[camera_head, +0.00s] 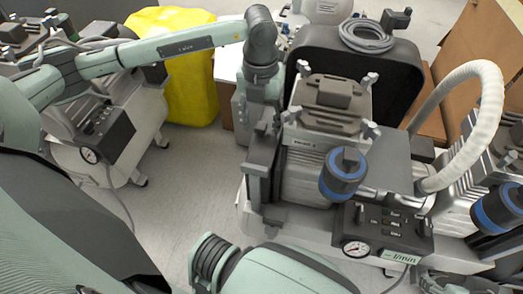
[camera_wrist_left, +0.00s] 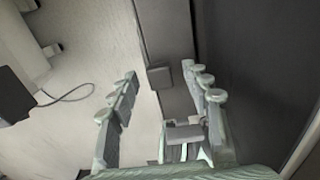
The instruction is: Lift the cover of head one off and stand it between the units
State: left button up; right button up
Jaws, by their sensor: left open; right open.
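The cover of head one (camera_head: 333,94) is a grey-brown ribbed lid with a raised block. It sits level on top of the middle compressor's head (camera_head: 312,172), with pale knobs at its corners. My left gripper (camera_head: 262,165) points down just left of that head, its fingers partly lost against dark parts. In the left wrist view the left gripper (camera_wrist_left: 160,75) is open, with floor and a dark bar beyond its fingers and nothing visibly held. The cover cannot be made out there. My right arm shows at the bottom, but its gripper is not visible.
A blue-banded filter (camera_head: 343,172) and a gauge panel (camera_head: 382,230) stand in front of the head. A white hose (camera_head: 470,80) arches at right beside a second unit. A black case (camera_head: 390,75) with a coiled hose (camera_head: 367,35) stands behind.

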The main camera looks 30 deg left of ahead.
pick_arm(q)
grip_shut()
dwell(0.3)
jog(key=shift+r, duration=0.15)
dwell(0.3)
